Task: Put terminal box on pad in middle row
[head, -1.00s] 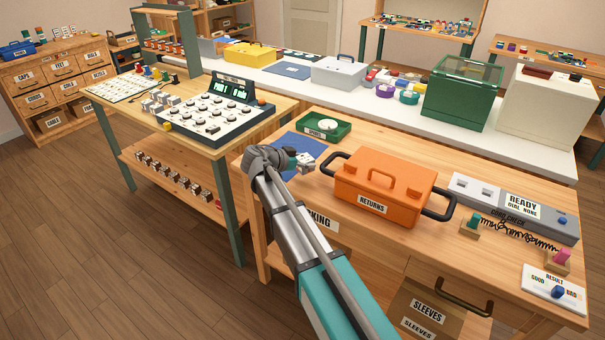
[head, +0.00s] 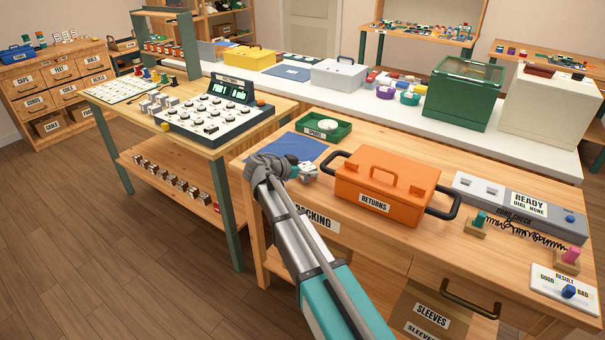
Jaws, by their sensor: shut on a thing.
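My gripper (head: 292,171) is over the left end of the packing bench. It is shut on a small white terminal box (head: 308,172) with dark marks on its face. The arm hides part of the gripper and its fingers. The dark test board (head: 214,112) on the wooden table at the left carries rows of white pads, several with dark round parts. It stands beyond and to the left of my gripper. More small white and grey boxes (head: 158,102) stand at the board's left edge.
A blue mat (head: 300,146), a green tray (head: 323,126) and the orange returns case (head: 385,183) are near my gripper. A grey cord-check unit (head: 520,203) lies at the right. A floor gap separates the bench from the board's table.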

